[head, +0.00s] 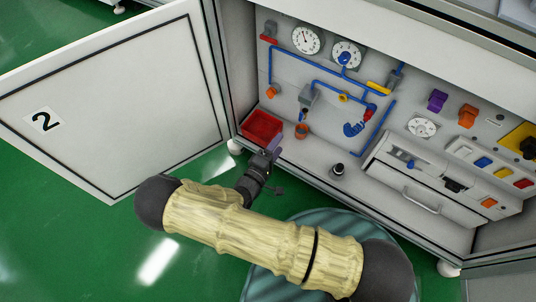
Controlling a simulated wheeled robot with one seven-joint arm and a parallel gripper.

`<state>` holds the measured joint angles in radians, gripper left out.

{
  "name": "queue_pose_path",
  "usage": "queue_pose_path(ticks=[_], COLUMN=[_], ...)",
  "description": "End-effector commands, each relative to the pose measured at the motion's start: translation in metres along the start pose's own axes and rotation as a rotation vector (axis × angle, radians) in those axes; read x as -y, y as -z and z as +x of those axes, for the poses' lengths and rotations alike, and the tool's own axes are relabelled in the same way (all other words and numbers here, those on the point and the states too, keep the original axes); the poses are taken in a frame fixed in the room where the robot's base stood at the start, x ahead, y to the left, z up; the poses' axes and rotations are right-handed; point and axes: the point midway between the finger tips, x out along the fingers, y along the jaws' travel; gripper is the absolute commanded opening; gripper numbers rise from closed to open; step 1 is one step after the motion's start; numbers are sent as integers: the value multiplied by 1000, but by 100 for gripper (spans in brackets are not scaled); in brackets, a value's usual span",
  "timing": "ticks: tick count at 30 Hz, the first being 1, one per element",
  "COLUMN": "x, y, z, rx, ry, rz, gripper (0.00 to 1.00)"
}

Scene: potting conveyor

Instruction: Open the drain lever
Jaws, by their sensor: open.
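The open cabinet holds a panel of blue pipes (320,82) with several small handles. These include a red handle (268,38) at the upper left, an orange knob (272,91), a yellow handle (378,87) and a dark blue handle (304,114) by a grey block. I cannot tell which of these is the drain lever. My gripper (272,160) is open at the cabinet's lower front edge, beside a red bin. It is apart from the pipe handles and appears empty. Its fingertips are small and dark in this view.
A red bin (262,127) and an orange cup (302,131) stand inside at lower left. A black-topped object (338,170) stands on the cabinet floor. Drawers (425,195) and coloured switches fill the right. The door marked 2 (110,100) stands open at left.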

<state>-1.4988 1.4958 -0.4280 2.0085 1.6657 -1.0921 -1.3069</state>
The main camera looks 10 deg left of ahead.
Motion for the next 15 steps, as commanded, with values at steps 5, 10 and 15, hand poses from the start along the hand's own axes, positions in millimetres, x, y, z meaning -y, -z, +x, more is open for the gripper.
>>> queue_pose_path(ticks=[5,10,15], x=[-2,0,0], y=[1,0,0], z=[-33,-48,-50], rx=[-2,0,0], ry=[2,1,-1], rz=[0,0,0], gripper=[66,66,66])
